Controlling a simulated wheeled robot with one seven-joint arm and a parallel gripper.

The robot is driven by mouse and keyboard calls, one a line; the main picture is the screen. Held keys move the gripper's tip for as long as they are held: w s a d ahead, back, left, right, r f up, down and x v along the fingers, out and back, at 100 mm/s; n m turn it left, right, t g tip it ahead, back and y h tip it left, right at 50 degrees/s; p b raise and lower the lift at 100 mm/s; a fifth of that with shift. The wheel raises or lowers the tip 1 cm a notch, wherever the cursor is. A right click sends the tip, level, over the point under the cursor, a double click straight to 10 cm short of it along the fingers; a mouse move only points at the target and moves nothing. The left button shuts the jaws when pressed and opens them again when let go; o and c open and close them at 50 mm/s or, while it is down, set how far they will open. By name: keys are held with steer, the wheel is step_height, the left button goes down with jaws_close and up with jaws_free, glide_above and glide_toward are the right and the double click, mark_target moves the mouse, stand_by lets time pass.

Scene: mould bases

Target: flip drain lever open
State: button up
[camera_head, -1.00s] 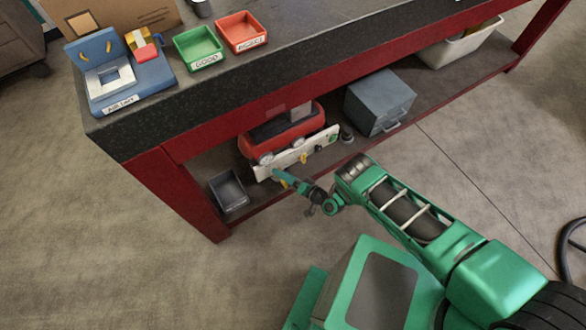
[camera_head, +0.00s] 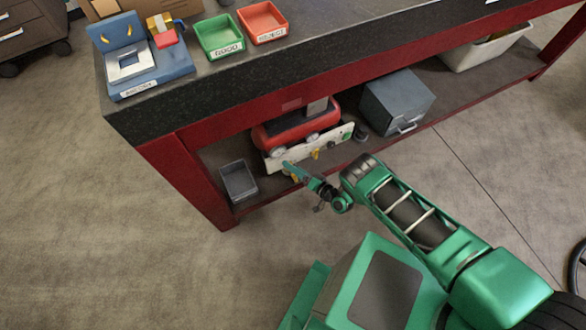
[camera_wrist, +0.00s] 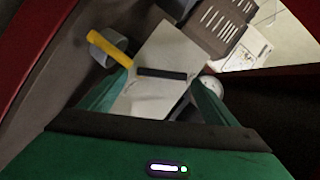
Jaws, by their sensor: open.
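A yellow lever (camera_wrist: 108,48) with a grey round collar (camera_wrist: 112,42) shows at the upper left of the wrist view, beside and beyond my left fingertip. I cannot tell whether it touches the finger. My gripper (camera_wrist: 162,79) is open with nothing held. A black bar (camera_wrist: 162,73) on a pale panel appears between the fingertips. In the head view my gripper (camera_head: 288,167) is in front of the white panel (camera_head: 334,139) of a red machine (camera_head: 300,128) on the bench's lower shelf. A small yellow part (camera_head: 316,154) shows on that panel, right of my gripper.
A dark open bin (camera_head: 238,181) stands left of the machine. A grey-blue box (camera_head: 396,101) stands right of it. The black worktop (camera_head: 330,55) overhangs the shelf, and the red bench leg (camera_head: 186,185) is at left. A round white gauge (camera_wrist: 212,85) is near my right finger.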

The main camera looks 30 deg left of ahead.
step_height(320, 180, up, 4)
steer(key=shift+w+a, duration=0.1)
steer(key=s+a+r, duration=0.3)
steer(key=s+r, duration=0.4)
steer(key=s, duration=0.4)
steer(key=shift+a, duration=0.3)
steer(key=shift+s+f, duration=0.1)
